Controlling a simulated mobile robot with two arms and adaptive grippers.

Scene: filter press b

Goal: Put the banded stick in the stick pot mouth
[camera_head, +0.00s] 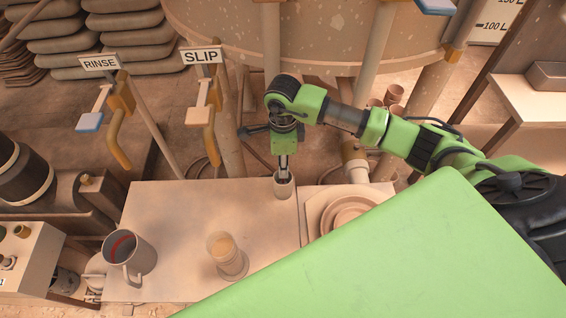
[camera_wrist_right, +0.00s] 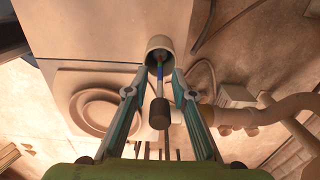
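The stick pot (camera_head: 285,191) is a small pale cup at the back right of the pale table. In the right wrist view the pot (camera_wrist_right: 160,43) shows its round mouth. The banded stick (camera_wrist_right: 159,88) has a dark brown end, a pale shaft and blue and green bands. Its banded end is inside the pot mouth, and its brown end points towards the wrist camera. My right gripper (camera_wrist_right: 157,78) is open around the stick, with a gap visible on both sides. In the head view my right gripper (camera_head: 284,160) points down over the pot. My left gripper is not in view.
A grey mug (camera_head: 140,258) with red inside and a clear glass (camera_head: 230,262) with tan contents stand on the table (camera_head: 180,215). A round pale dish (camera_head: 345,213) is right of the pot. RINSE (camera_head: 100,62) and SLIP (camera_head: 201,56) signs and levers stand behind.

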